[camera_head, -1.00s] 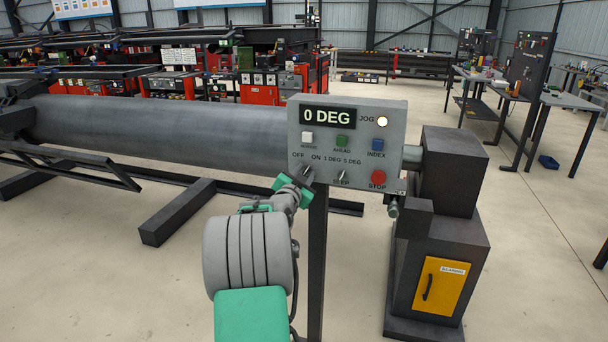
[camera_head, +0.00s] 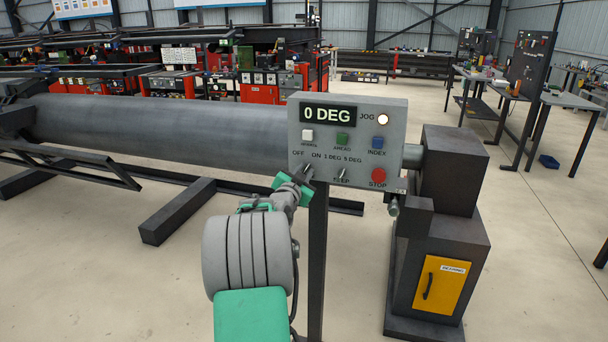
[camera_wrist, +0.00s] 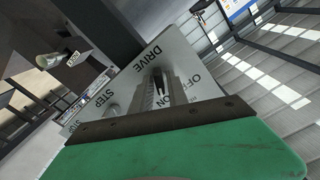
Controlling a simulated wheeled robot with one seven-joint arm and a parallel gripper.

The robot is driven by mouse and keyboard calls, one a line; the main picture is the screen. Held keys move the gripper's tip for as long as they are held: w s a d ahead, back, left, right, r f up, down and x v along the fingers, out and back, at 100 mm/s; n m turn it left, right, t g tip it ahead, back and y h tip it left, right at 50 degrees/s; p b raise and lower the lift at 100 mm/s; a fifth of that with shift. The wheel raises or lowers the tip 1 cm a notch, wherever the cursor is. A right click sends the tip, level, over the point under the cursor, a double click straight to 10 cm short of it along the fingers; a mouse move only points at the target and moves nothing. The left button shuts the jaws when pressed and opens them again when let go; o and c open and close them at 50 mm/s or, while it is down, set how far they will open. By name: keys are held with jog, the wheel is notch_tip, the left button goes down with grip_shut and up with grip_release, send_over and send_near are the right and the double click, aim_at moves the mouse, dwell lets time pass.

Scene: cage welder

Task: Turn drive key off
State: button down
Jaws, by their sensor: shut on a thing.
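The grey control panel (camera_head: 394,112) stands on a dark post and its display reads 0 DEG. The drive key (camera_wrist: 158,88) shows in the wrist view by the DRIVE, OFF and ON labels, partly hidden by a finger. My gripper (camera_head: 305,180) is at the panel's lower left, just below the OFF and ON labels, and is shut on the key. The key's exact angle is hard to tell.
The step switch (camera_head: 342,174) and the red stop button (camera_head: 378,175) are close on the right. A long grey pipe (camera_head: 170,122) runs behind the panel. A dark pedestal with a yellow door (camera_head: 440,285) stands at the right. The floor in front is open.

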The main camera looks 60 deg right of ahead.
jog(key=n+b, duration=0.4)
jog(key=n, duration=0.1)
jog(key=shift+f, duration=0.1)
jog(key=n, duration=0.3)
jog(key=n+b, duration=0.1)
jog(key=n, duration=0.2)
jog(key=shift+w+r+b, duration=0.15)
jog(key=shift+r+b, duration=0.05)
jog(key=shift+b, duration=0.1)
jog(key=shift+n, duration=0.3)
jog(key=c, duration=1.5)
grip_release()
jog(key=a, duration=0.5)
jog(key=s+a, duration=0.1)
jog(key=a, duration=0.1)
jog(key=shift+s+a+b, duration=0.1)
jog(key=shift+a+b, duration=0.25)
jog(key=shift+b, duration=0.05)
